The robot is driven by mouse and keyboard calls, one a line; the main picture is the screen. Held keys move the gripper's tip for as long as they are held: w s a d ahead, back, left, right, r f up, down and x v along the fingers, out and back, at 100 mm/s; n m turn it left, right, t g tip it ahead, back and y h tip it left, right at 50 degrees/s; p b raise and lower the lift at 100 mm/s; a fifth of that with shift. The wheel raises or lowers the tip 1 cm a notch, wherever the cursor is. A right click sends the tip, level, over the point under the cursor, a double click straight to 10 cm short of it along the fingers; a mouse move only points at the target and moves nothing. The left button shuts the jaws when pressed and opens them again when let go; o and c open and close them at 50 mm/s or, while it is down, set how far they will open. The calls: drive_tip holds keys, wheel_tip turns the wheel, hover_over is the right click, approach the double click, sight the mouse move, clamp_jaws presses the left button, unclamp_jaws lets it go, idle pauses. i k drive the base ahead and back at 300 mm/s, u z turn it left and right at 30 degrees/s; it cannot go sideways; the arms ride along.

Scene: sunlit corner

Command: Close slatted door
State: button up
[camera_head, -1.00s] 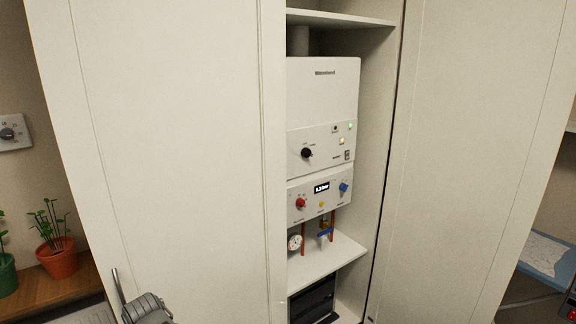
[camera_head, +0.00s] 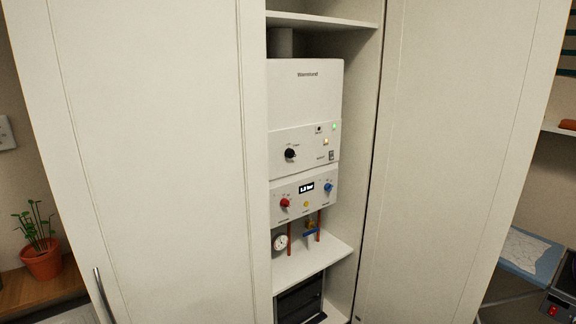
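A tall white cabinet has two pale doors, and no slats can be made out on either one. The left door (camera_head: 150,150) fills much of the left side, with a metal bar handle (camera_head: 104,297) low near its left edge. The right door (camera_head: 455,150) stands open to the right of the cabinet opening. Between the doors the inside shows, with a white boiler (camera_head: 305,105). My gripper is not in view.
Below the boiler is a shelf (camera_head: 310,262) with a dark box (camera_head: 300,300) under it. A potted plant (camera_head: 42,262) stands on a wooden ledge at left. A blue-edged board (camera_head: 530,250) and a dark case with a red switch (camera_head: 558,305) are at right.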

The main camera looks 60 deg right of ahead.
sight(466, 85)
drive_tip(key=z, duration=0.1)
drive_tip(key=k, duration=2.1)
drive_tip(key=z, duration=1.4)
drive_tip(key=i, duration=0.4)
